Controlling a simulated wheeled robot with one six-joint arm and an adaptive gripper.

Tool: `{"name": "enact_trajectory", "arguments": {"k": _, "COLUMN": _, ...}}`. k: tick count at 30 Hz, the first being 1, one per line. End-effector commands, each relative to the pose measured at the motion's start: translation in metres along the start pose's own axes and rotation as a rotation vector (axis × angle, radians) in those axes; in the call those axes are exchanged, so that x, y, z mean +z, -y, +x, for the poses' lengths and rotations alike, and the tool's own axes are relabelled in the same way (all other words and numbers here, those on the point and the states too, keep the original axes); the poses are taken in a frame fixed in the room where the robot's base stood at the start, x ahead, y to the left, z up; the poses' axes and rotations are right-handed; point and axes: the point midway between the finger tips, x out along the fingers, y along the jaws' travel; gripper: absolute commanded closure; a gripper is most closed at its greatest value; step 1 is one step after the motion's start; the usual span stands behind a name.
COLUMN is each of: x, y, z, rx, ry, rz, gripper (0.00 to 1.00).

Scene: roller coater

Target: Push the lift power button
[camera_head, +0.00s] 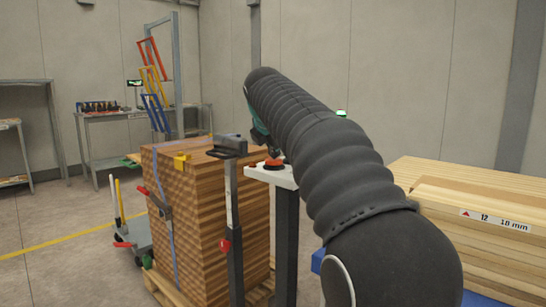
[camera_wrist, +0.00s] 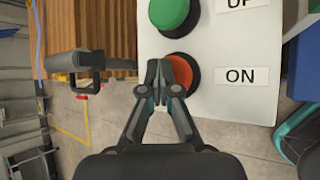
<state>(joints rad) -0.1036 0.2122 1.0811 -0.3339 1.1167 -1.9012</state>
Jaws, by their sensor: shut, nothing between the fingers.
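The control panel (camera_wrist: 240,100) is a white plate with a green button (camera_wrist: 170,12) labelled UP and a red button (camera_wrist: 183,76) labelled ON. In the head view the panel (camera_head: 268,174) sits on a dark post, with the red button (camera_head: 273,163) on top. My gripper (camera_wrist: 161,64) is shut and empty. In the wrist view its fingertips overlap the left part of the red button; I cannot tell whether they touch it. In the head view my arm hides most of the gripper.
A tall stack of wooden boards (camera_head: 190,200) stands left of the panel, with a dark clamp-like upright (camera_head: 231,190) between them. Another timber stack (camera_head: 470,220) is at the right. A workbench (camera_head: 110,115) stands at the back left. Open floor lies at left.

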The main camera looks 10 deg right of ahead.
Motion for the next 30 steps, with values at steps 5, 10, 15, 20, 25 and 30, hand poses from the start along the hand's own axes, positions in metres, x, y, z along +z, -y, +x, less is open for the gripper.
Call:
{"name": "enact_trajectory", "arguments": {"k": 5, "x": -0.001, "y": 0.001, "z": 0.002, "rx": -0.003, "ry": -0.002, "rz": -0.001, "gripper": 1.0}}
{"name": "enact_trajectory", "arguments": {"k": 10, "x": -0.001, "y": 0.001, "z": 0.002, "rx": -0.003, "ry": -0.002, "rz": -0.001, "gripper": 1.0}}
{"name": "enact_trajectory", "arguments": {"k": 15, "x": -0.002, "y": 0.001, "z": 0.002, "rx": -0.004, "ry": -0.002, "rz": -0.001, "gripper": 1.0}}
{"name": "enact_trajectory", "arguments": {"k": 20, "x": -0.004, "y": 0.004, "z": 0.006, "rx": -0.005, "ry": -0.003, "rz": -0.001, "gripper": 1.0}}
{"name": "enact_trajectory", "arguments": {"k": 25, "x": -0.007, "y": 0.006, "z": 0.01, "rx": -0.007, "ry": -0.004, "rz": -0.001, "gripper": 1.0}}
{"name": "enact_trajectory", "arguments": {"k": 30, "x": -0.008, "y": 0.007, "z": 0.011, "rx": -0.01, "ry": -0.006, "rz": -0.002, "gripper": 1.0}}
